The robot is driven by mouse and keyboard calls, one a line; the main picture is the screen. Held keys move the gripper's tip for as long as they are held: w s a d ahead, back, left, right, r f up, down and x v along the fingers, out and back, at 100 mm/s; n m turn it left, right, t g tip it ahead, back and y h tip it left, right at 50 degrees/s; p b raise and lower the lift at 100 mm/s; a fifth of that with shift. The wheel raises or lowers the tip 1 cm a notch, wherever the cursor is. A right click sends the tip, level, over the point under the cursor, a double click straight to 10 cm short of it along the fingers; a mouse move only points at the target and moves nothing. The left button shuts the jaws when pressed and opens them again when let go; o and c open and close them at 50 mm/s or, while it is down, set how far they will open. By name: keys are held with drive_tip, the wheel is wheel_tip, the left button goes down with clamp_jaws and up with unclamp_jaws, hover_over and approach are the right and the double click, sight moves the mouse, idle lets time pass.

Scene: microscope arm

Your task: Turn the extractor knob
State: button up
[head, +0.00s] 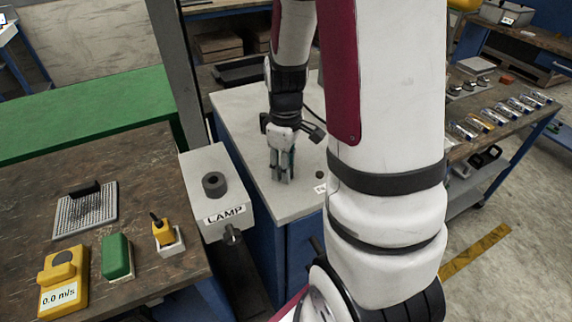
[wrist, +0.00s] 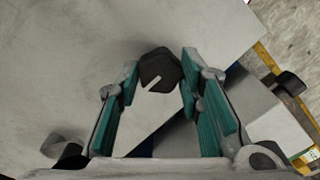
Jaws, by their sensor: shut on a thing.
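A dark, faceted knob with a white pointer line (wrist: 155,66) sits between the teal-padded fingertips of my gripper (wrist: 160,68) in the wrist view. The fingers are shut on its sides. The pointer slants down to the left in that view. In the head view my gripper (head: 283,178) points down at the pale top of a blue cabinet (head: 250,112), and its fingers hide the knob. No wording that names the held knob is readable.
A small dark round piece (head: 320,174) and a partly hidden white label lie right of my gripper. A grey box marked LAMP (head: 215,190) with a black knob stands to the left. My arm covers the cabinet's right side. A brown bench (head: 110,215) holds several devices.

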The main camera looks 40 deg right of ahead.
drive_tip(key=m, duration=0.4)
drive_tip(key=shift+p, duration=0.4)
drive_tip(key=m, duration=0.4)
drive_tip(key=shift+m+p, duration=0.4)
drive_tip(key=m+p, duration=0.1)
drive_tip(key=m, duration=0.3)
drive_tip(key=shift+m, duration=0.3)
drive_tip(key=shift+m+p, duration=0.35)
drive_tip(key=shift+m, duration=1.25)
drive_tip(key=o, duration=1.2)
drive_tip(key=shift+c, duration=0.2)
wheel_tip(320, 180, up, 12)
